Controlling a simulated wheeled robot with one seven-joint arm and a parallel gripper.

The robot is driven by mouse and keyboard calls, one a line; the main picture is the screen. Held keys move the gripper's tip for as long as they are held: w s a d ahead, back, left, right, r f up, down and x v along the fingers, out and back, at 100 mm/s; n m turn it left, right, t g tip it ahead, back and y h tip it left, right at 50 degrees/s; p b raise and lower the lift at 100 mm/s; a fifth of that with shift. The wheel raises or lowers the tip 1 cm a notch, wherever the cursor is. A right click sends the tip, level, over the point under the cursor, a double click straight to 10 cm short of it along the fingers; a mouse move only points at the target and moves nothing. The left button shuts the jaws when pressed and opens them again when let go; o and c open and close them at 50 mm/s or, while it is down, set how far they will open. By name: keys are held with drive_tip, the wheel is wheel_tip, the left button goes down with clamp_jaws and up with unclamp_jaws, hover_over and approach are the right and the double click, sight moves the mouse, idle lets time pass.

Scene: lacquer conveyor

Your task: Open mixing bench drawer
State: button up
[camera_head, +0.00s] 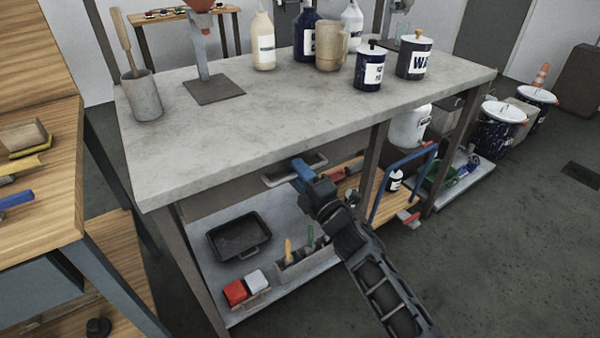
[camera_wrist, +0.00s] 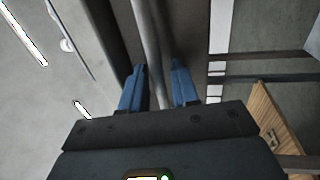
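The mixing bench (camera_head: 240,135) has a grey stone-like top. Under its front edge is the brownish drawer front (camera_head: 225,194), with a pale bar handle (camera_head: 268,181). The drawer looks shut, flush under the top. My gripper (camera_head: 301,170) is at the handle, its blue fingers hiding part of it. In the wrist view, the grey handle bar (camera_wrist: 150,45) runs between the two blue fingertips of my gripper (camera_wrist: 158,75). The fingers are apart, with a gap visible on the right side of the bar; contact on the left side cannot be told.
On the bench stand a mortar (camera_head: 141,96), bottles (camera_head: 263,42) and lidded tins (camera_head: 370,68). The lower shelf holds a black tray (camera_head: 238,238) and red and white blocks (camera_head: 236,292). The floor at the right front is clear.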

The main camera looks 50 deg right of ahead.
drive_tip(key=shift+c, duration=0.4)
clamp_jaws()
drive_tip(key=shift+s+f, duration=0.1)
